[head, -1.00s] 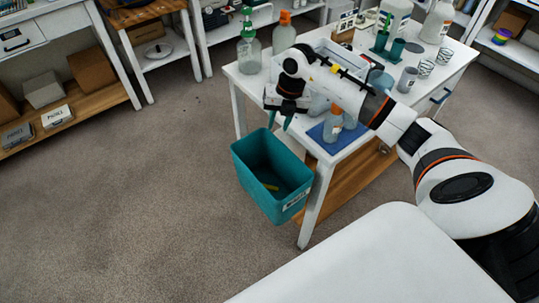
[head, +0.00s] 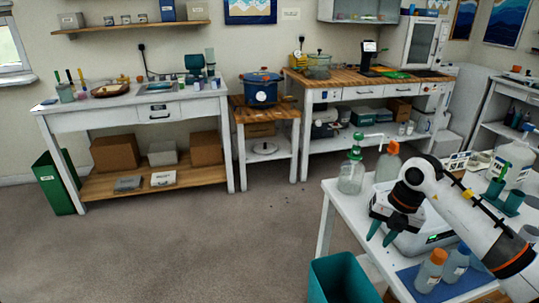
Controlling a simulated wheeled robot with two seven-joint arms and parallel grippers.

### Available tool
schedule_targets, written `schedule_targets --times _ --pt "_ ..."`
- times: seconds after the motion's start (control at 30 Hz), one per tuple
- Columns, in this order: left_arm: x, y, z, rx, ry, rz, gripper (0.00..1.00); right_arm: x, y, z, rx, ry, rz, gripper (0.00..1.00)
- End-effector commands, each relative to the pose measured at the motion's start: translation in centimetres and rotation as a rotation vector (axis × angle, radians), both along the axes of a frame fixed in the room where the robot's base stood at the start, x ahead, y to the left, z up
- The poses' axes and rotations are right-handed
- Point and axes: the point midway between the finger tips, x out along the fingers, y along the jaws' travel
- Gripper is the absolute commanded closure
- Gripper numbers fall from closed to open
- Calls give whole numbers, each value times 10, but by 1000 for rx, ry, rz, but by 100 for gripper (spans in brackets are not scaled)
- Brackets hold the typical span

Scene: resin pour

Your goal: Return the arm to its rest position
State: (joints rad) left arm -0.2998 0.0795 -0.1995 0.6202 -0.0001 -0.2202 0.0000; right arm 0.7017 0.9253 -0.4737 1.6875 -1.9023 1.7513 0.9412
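My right arm (head: 475,225) reaches in from the right edge over the white table (head: 340,200). My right gripper (head: 382,234) points down near the table's left edge, above and behind the teal bin (head: 338,281). Its two teal fingers are apart, and I see nothing between them. My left arm and gripper are out of view.
A green pump bottle (head: 351,175) and an orange-topped bottle (head: 388,163) stand behind the gripper. Left of the table is open floor (head: 210,245).

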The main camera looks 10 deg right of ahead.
Motion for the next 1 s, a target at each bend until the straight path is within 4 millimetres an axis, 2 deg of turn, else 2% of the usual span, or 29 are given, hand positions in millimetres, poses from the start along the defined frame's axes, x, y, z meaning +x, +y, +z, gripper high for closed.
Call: schedule_targets --times 0.07,0.13,0.27,0.3,0.4,0.5,0.57,0.63,0.7,0.77,0.87,0.97,1.0 --pt "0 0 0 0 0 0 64 1 19 -6 59 -25 36 69" --pt "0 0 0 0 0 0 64 3 51 -11 167 -75 89 69" --pt "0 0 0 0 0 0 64 2 136 -8 492 -223 182 69" --pt "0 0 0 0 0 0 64 0 161 -2 606 -274 191 69" --pt "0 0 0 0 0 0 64 -6 210 24 884 -400 164 69" --pt "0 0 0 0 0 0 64 -10 237 56 1140 -519 59 69" --pt "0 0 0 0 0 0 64 -10 242 74 1278 -584 -40 69" --pt "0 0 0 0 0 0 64 -9 239 91 1417 -651 -186 69" --pt "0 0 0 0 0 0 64 -6 227 101 1528 -705 -366 69" --pt "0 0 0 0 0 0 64 -3 213 103 1596 -741 -542 69" --pt "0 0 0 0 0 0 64 -2 182 90 1650 -766 -868 69" --pt "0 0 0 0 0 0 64 -8 151 58 1622 -746 -1218 69" --pt "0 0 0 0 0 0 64 -14 140 41 1587 -722 -1357 69"
